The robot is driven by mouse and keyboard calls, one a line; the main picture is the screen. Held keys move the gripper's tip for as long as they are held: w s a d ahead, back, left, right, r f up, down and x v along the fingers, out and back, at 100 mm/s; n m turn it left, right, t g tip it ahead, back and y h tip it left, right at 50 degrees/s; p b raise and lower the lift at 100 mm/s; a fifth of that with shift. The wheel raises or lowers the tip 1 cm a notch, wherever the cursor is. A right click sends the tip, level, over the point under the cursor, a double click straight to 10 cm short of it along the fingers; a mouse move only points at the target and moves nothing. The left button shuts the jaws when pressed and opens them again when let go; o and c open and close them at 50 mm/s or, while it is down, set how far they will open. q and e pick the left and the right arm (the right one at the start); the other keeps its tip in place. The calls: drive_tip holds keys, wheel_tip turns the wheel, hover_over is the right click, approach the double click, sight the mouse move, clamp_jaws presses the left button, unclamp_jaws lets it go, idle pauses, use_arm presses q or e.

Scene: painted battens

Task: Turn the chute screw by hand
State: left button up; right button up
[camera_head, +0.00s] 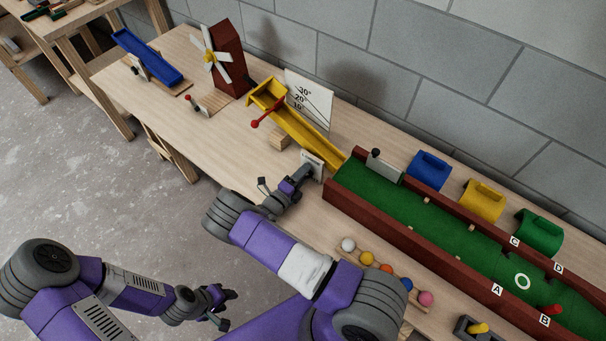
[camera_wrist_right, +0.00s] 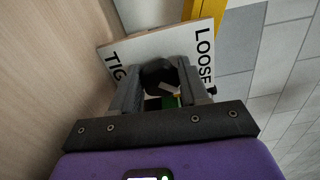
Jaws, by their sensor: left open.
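The yellow chute (camera_head: 305,132) slopes down to the right toward the green course, in front of a white angle board (camera_head: 312,97) marked in degrees. A white plate (camera_head: 313,160) stands by the chute's lower end. In the right wrist view this plate (camera_wrist_right: 125,52) reads "LOOSE" and a partly hidden "TIG…". The chute screw's dark round knob (camera_wrist_right: 158,74) sits in front of it. My right gripper (camera_wrist_right: 160,88) has a finger on each side of the knob, closed against it. My left gripper (camera_head: 228,307) is open and empty, low over the floor, away from the bench.
The red-walled green course (camera_head: 440,222) fills the right of the bench. Several coloured balls (camera_head: 387,269) lie in a row before it. A windmill (camera_head: 228,60) and a blue chute (camera_head: 148,57) stand at the left. Blue, yellow and green arches (camera_head: 482,201) stand behind the course.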

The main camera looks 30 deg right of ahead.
drive_tip(key=o, duration=0.4)
drive_tip(key=shift+o, duration=0.2)
drive_tip(key=p+v, duration=0.1)
drive_tip(key=v, duration=0.6)
drive_tip(key=shift+s+a, duration=0.15)
drive_tip(key=shift+a, duration=0.2)
